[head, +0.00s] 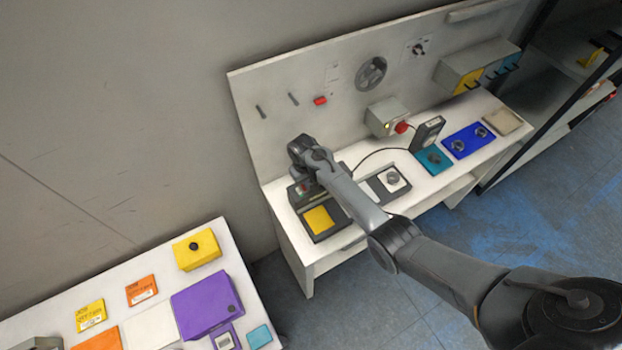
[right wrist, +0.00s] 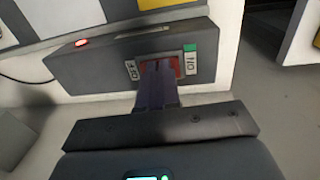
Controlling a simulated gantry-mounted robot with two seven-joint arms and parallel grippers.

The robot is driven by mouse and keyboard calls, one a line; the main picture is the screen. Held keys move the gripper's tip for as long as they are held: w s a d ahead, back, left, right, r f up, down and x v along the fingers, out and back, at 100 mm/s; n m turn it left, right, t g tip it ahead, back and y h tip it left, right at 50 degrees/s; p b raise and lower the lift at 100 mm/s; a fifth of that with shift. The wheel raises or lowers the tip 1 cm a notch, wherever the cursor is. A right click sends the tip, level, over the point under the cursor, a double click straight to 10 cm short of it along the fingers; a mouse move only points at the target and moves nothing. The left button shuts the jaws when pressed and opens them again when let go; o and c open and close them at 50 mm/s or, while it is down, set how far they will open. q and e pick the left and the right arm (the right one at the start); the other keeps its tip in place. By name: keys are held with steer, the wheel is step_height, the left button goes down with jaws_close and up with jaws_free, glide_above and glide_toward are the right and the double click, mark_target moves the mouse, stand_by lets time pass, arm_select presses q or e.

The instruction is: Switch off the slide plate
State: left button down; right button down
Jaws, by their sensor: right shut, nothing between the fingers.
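The slide plate's dark grey control box (right wrist: 100,62) fills the middle of the right wrist view. It has a red rocker switch (right wrist: 146,68) between an upside-down OFF label (right wrist: 132,70) on the left and an ON label (right wrist: 191,64) on the right. A red lamp (right wrist: 82,42) is lit on the box. My right gripper (right wrist: 158,70) is shut and empty, its fingertips in front of the switch and covering much of it. I cannot tell whether they touch. In the head view the yellow plate (head: 318,219) lies on the dark base beside my right wrist. My left gripper is out of view.
A second white table (head: 235,235) with a purple box (head: 205,304) stands at lower left.

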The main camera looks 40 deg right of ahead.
mark_target(303, 189)
steer(key=shift+a, duration=0.2)
steer(key=shift+r, duration=0.15)
steer(key=shift+r+p, duration=0.65)
steer(key=shift+p, duration=0.25)
steer(key=r+p, duration=0.3)
steer(key=shift+a+r+p, duration=0.15)
steer(key=shift+a+p, duration=0.05)
steer(key=shift+p, duration=0.1)
step_height(303, 189, up, 9)
steer(key=a+b, duration=0.1)
steer(key=b, duration=0.1)
steer(key=shift+w+a, duration=0.15)
